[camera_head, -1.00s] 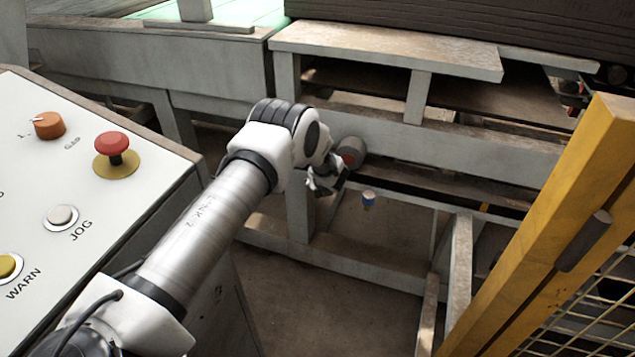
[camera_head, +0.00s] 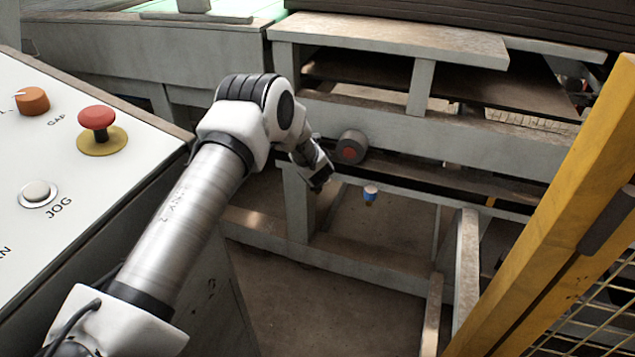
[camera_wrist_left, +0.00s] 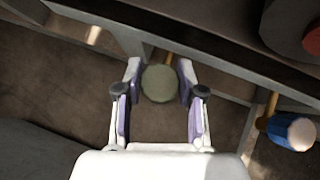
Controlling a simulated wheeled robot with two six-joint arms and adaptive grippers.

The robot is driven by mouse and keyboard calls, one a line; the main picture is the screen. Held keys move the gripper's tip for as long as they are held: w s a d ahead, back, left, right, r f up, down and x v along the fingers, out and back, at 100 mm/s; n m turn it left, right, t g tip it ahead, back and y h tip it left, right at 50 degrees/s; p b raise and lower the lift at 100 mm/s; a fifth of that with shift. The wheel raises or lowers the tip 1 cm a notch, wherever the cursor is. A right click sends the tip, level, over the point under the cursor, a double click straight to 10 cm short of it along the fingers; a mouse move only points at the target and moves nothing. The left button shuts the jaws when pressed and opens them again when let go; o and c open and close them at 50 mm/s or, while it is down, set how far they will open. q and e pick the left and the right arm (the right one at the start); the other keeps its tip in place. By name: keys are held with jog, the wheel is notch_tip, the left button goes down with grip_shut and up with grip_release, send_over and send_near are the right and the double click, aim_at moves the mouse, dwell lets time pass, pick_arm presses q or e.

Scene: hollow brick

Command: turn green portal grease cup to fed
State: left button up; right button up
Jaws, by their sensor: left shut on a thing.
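The green grease cup (camera_wrist_left: 159,84) is a round, dull green cap. In the left wrist view it sits between the fingertips of my left gripper (camera_wrist_left: 160,80), which is shut on it. In the head view the same gripper (camera_head: 320,180) is by the frame's post, below and left of a dark roller end, and the green cup is hidden there. A blue cup with a pale cap (camera_wrist_left: 288,132) is right of the gripper in the wrist view. It also shows in the head view (camera_head: 370,194), apart from my fingers. My right gripper is out of view.
The dark roller end with a red centre (camera_head: 351,148) is close to the gripper. Grey frame rails (camera_head: 450,140) run above and behind it. A control panel (camera_head: 90,210) stands at the left, and a yellow guard post (camera_head: 560,200) at the right.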

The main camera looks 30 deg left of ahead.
pick_arm(q)
jog(key=o, duration=0.9)
jog(key=v, duration=1.2)
